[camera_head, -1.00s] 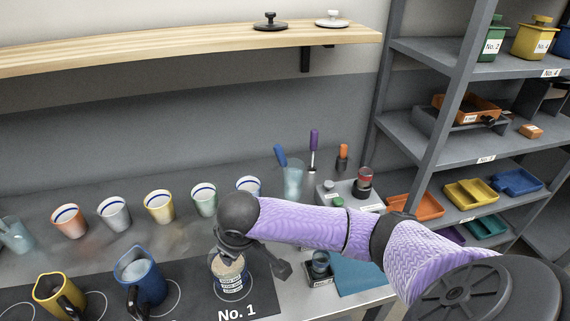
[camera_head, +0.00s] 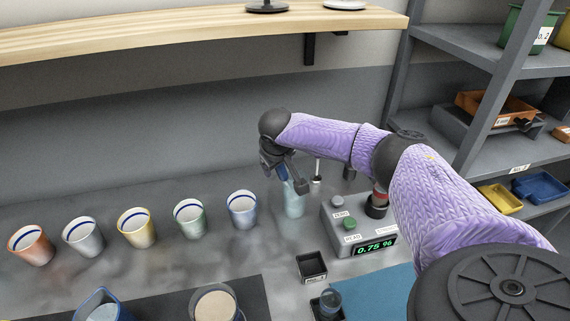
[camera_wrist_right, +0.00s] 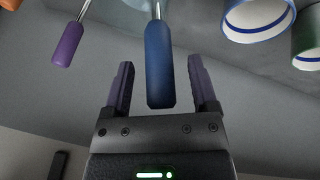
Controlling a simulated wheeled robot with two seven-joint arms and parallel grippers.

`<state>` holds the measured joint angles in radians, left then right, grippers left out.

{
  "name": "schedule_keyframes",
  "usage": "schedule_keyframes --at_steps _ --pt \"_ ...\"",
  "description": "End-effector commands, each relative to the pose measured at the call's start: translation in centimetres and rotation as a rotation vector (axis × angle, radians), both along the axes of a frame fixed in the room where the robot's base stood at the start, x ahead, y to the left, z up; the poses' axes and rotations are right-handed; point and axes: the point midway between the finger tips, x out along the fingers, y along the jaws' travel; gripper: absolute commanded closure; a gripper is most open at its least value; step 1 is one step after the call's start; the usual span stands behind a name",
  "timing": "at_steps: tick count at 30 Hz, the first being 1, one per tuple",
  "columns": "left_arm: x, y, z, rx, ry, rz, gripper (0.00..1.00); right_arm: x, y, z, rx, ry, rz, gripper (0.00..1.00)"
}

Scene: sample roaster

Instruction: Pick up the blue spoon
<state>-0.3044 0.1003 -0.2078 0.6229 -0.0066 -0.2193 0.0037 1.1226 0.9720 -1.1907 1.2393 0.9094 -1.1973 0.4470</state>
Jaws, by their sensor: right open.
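The blue spoon (camera_wrist_right: 159,65) shows in the right wrist view with its thick blue handle between the two open fingers of my right gripper (camera_wrist_right: 161,85). There are gaps on both sides of the handle. Its thin metal shaft runs up toward a pale glass at the top edge. In the head view my right gripper (camera_head: 288,180) is over the clear glass (camera_head: 292,203), and a bit of the blue handle (camera_head: 282,172) shows by the fingers. The spoon's bowl end cannot be made out. My left gripper is not in view.
A purple-handled tool (camera_wrist_right: 68,44) stands close beside the spoon. Several cups line the left, the nearest a blue-rimmed cup (camera_head: 242,209). A grey scale box (camera_head: 352,226) stands to the right. A wooden shelf (camera_head: 190,32) is above.

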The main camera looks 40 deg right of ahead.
Motion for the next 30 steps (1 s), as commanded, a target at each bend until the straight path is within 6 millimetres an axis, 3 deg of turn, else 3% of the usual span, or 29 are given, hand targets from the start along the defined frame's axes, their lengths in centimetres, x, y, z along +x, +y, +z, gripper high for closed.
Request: schedule_keyframes --at_steps 2,8,18,19,30 --pt "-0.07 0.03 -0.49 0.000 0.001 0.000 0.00 0.28 -0.17 -0.76 0.001 -0.002 0.001 0.25" --pt "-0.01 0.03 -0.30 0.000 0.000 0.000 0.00 0.30 -0.20 -0.58 0.000 -0.002 0.002 0.25" --pt "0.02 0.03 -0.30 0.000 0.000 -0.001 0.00 0.28 -0.19 -0.58 0.000 -0.002 0.002 0.97" --pt "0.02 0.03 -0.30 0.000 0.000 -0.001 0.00 0.29 -0.19 -0.59 0.000 -0.002 0.002 1.00" --pt "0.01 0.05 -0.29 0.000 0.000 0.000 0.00 0.28 -0.19 -0.54 0.000 -0.002 0.002 1.00"
